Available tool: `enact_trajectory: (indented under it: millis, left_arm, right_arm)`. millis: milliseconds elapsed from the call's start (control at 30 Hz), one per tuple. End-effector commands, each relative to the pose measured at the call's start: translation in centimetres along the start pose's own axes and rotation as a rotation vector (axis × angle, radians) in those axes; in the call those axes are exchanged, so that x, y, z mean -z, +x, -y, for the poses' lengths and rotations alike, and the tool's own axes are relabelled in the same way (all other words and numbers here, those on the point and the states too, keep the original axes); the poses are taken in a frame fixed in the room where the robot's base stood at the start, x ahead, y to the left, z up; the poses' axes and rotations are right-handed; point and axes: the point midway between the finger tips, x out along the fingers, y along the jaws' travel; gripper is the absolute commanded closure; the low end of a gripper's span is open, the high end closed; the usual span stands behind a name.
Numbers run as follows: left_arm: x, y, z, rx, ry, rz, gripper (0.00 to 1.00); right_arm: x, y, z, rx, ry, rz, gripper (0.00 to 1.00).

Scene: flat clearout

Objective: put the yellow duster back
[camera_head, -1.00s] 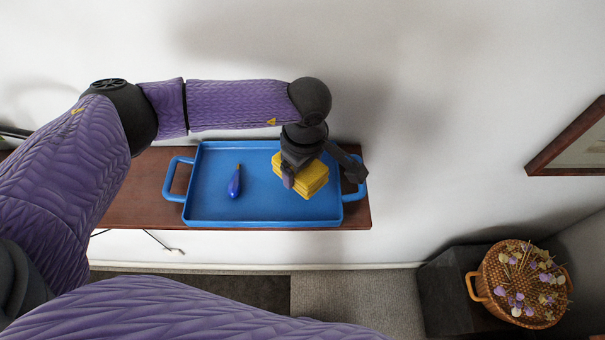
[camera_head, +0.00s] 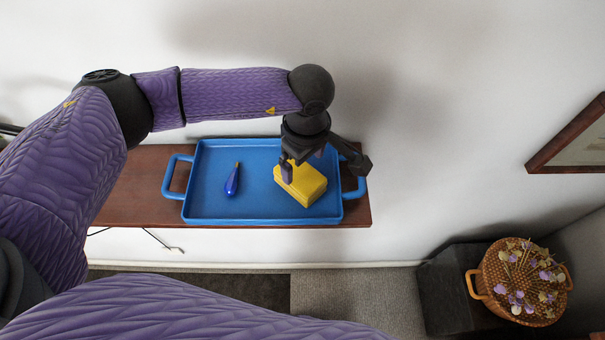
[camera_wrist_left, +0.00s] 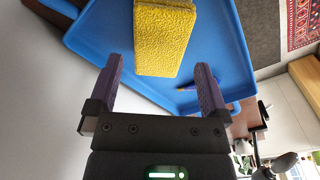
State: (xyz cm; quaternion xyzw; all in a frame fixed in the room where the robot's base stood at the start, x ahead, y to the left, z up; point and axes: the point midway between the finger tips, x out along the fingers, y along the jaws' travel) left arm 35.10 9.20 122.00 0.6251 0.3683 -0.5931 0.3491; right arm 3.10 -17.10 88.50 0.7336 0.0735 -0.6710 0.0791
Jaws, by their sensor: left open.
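The yellow duster (camera_head: 304,187), a folded block, lies in the right half of the blue tray (camera_head: 258,212). It also shows in the left wrist view (camera_wrist_left: 164,40), beyond the fingertips. My left gripper (camera_head: 325,167) is open above the tray's right side, at the duster's back edge. In the left wrist view its two purple fingers (camera_wrist_left: 158,75) stand wide apart with nothing between them. My right gripper is not in view.
A dark blue bottle-shaped item (camera_head: 232,181) lies in the tray's left half. The tray stands on a narrow brown wooden shelf (camera_head: 135,190) against a white wall. A wicker basket with flowers (camera_head: 520,283) stands on a dark block (camera_head: 450,290) at lower right.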

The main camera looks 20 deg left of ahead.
Motion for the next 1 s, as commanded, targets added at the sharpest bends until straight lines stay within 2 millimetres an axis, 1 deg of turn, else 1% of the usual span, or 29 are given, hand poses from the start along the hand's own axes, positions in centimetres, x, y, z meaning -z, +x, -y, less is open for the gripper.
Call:
enact_trajectory:
  millis: [33,133,200,300,400,700,767,800,833,867,900,933,967,1000]
  left_arm:
    - [0.0,-1.1,-0.1,-0.005,0.002,-0.002,0.00]
    - [0.0,-3.5,-0.1,-0.005,0.001,-0.003,0.00]
    - [0.0,-4.7,-0.1,-0.004,0.002,-0.002,0.00]
    - [0.0,-5.7,0.0,-0.002,0.000,-0.001,0.00]
    - [0.0,-6.0,0.0,0.000,0.001,-0.001,0.00]
    - [0.0,-6.0,0.0,0.000,0.000,0.000,0.00]
    - [-0.4,-5.9,0.0,-0.003,0.001,0.016,0.00]
    - [-1.6,-5.6,-0.1,-0.012,0.003,0.068,0.00]
    - [-3.2,-5.4,-0.1,-0.027,0.003,0.142,0.00]
    - [-5.6,-5.2,-0.2,-0.045,-0.004,0.251,0.00]
    - [-9.8,-5.6,-0.2,-0.072,-0.029,0.457,0.00]
    - [-13.4,-6.6,-0.2,-0.087,-0.070,0.653,0.00]
    - [-16.8,-8.4,-0.1,-0.094,-0.133,0.873,0.00]
    - [-20.3,-11.8,-0.3,-0.088,-0.255,1.180,0.00]
  right_arm:
    - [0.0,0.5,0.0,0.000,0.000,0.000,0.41]
    - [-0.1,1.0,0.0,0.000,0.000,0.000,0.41]
    - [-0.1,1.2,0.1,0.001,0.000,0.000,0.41]
    - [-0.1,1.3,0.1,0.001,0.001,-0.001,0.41]
    - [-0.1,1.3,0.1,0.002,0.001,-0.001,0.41]
    - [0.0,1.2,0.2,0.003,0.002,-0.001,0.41]
    - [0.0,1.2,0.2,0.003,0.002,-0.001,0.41]
    - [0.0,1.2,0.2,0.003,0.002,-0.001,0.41]
    - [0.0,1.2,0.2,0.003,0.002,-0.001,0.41]
    - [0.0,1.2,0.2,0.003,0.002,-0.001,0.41]
    - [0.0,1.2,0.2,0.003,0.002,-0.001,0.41]
    - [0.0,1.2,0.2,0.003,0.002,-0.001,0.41]
    - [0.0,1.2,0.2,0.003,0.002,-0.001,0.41]
    - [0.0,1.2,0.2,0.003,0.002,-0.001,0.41]
